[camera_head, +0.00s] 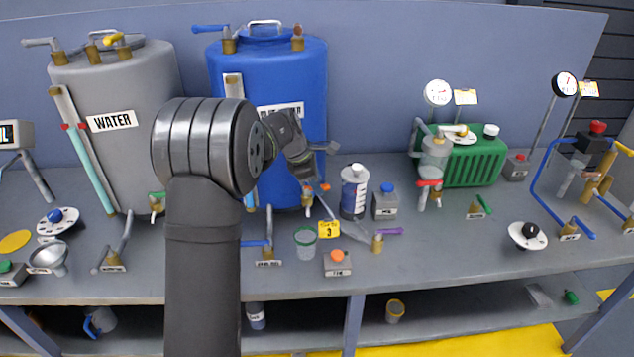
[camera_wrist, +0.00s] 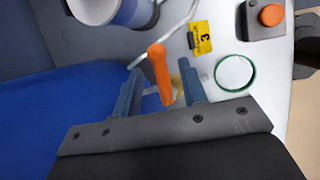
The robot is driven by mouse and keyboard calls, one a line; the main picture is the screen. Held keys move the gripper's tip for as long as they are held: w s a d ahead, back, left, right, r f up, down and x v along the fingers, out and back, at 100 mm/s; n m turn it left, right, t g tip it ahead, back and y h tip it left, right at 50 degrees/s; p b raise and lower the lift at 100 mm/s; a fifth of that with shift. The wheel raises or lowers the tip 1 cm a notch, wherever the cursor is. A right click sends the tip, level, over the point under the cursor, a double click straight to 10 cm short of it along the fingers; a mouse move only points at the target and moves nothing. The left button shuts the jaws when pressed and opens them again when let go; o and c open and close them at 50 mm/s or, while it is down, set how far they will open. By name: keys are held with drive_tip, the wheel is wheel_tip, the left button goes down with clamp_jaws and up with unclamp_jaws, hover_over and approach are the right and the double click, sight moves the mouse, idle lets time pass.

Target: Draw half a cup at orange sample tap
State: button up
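The orange tap handle (camera_wrist: 160,75) shows between my gripper's two fingers in the wrist view, with a gap on each side. It is a small orange spot (camera_head: 325,187) at the foot of the blue tank (camera_head: 268,80) in the head view. My gripper (camera_wrist: 160,76) is open and holds nothing; in the head view it (camera_head: 308,172) is in front of the blue tank, partly hidden by my arm. A clear cup with a green rim (camera_head: 305,241) stands upright on the bench; it also shows in the wrist view (camera_wrist: 235,72). I cannot tell of any liquid in it.
A yellow tag marked 3 (camera_head: 329,229) and an orange-button box (camera_head: 337,263) are beside the cup. A blue-handled valve (camera_head: 267,246) is left of the cup.

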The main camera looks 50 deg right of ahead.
drive_tip(key=shift+d+f, duration=0.1)
drive_tip(key=shift+f, duration=0.15)
clamp_jaws()
drive_tip(key=shift+s+a+m+g, duration=0.1)
drive_tip(key=shift+a+m+g, duration=0.1)
drive_tip(key=shift+m, duration=0.45)
drive_tip(key=shift+s+a+m+g, duration=0.1)
drive_tip(key=shift+m+g, duration=0.1)
drive_tip(key=shift+m, duration=0.45)
unclamp_jaws()
drive_tip(key=shift+r, duration=0.1)
